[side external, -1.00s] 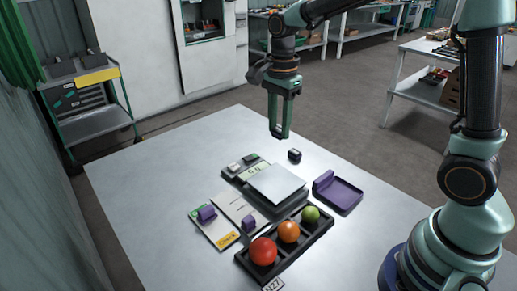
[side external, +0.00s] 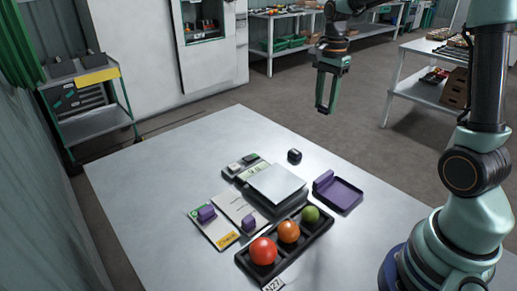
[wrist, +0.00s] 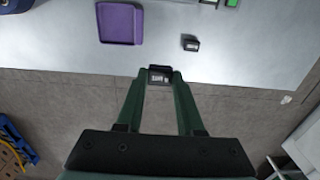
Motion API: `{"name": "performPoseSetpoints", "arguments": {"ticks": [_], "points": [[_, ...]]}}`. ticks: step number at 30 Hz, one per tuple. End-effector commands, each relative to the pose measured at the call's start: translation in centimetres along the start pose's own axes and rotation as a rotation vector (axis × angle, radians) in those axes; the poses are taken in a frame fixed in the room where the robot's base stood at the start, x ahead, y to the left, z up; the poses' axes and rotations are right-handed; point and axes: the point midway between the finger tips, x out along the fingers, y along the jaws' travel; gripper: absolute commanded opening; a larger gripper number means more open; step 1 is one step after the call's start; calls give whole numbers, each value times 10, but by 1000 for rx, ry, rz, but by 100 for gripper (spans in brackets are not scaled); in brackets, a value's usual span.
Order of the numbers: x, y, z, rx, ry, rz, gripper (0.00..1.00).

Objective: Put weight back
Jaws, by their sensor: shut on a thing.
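My gripper (side external: 324,107) is raised past the far edge of the table, over the floor. In the wrist view its fingertips (wrist: 160,78) are shut on a small dark weight (wrist: 160,73) with a pale label. A second small dark block (side external: 294,156) rests on the table by the scale; it also shows in the wrist view (wrist: 190,43). The shallow purple tray (side external: 346,196), with a raised purple part at one side, lies right of the scale and is otherwise empty. The scale's bare metal plate (side external: 276,184) carries nothing.
A black divided tray (side external: 318,235) holds a red, an orange and a green tomato near the front. Two cards with purple pieces (side external: 206,213) lie left of the scale. The table (side external: 150,180) is clear at the left. A trolley (side external: 85,95) stands beyond it.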

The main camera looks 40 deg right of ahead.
Motion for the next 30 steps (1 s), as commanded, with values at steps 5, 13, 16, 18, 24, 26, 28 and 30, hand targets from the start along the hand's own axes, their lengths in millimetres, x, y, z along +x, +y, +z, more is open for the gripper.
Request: {"name": "performPoseSetpoints", "arguments": {"ticks": [5, 13, 16, 18, 24, 26, 28, 30], "points": [[35, 2, -1, -1, -3, 7, 0], [102, 2, -1, 0, -3, 9, 0], [125, 2, -1, 0, -3, 7, 0], [138, 2, -1, 0, -2, 6, 0], [158, 1, -1, 0, -1, 2, 0], [162, 1, -1, 0, -1, 2, 0], [170, 2, -1, 0, -1, 3, 0], [181, 2, -1, 0, -2, 5, 0]]}}
